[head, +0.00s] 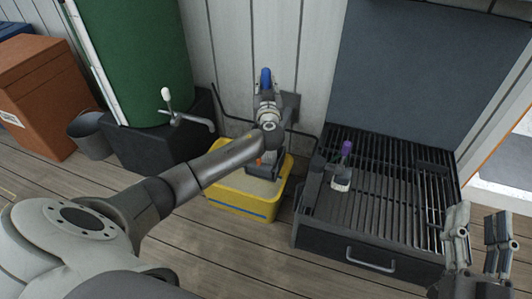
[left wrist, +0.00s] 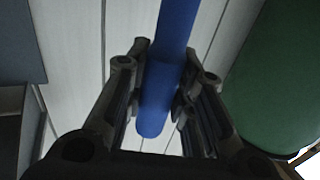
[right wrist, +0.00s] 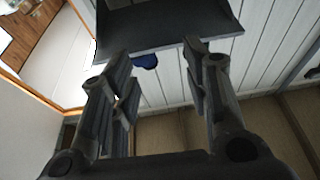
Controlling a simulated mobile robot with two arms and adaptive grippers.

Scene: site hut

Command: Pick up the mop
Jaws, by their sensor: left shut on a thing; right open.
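The mop shows as a blue handle (head: 266,76) in front of the white panelled wall; it also shows in the left wrist view (left wrist: 172,40), running between the fingers. My left gripper (head: 267,100) is shut on this handle, with a finger on either side of it (left wrist: 163,88). The mop's lower end is hidden behind my left arm, above or in the yellow bucket (head: 232,203); I cannot tell which. My right gripper (head: 480,225) is open and empty at the lower right, and its spread fingers show in the right wrist view (right wrist: 160,75).
A dark slatted grate (head: 390,200) stands right of the bucket, with a purple-handled brush (head: 343,165) on it. A green barrel (head: 140,60) with a tap (head: 190,121), a grey bin (head: 92,137) and an orange box (head: 40,95) stand left. Wooden floor is clear in front.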

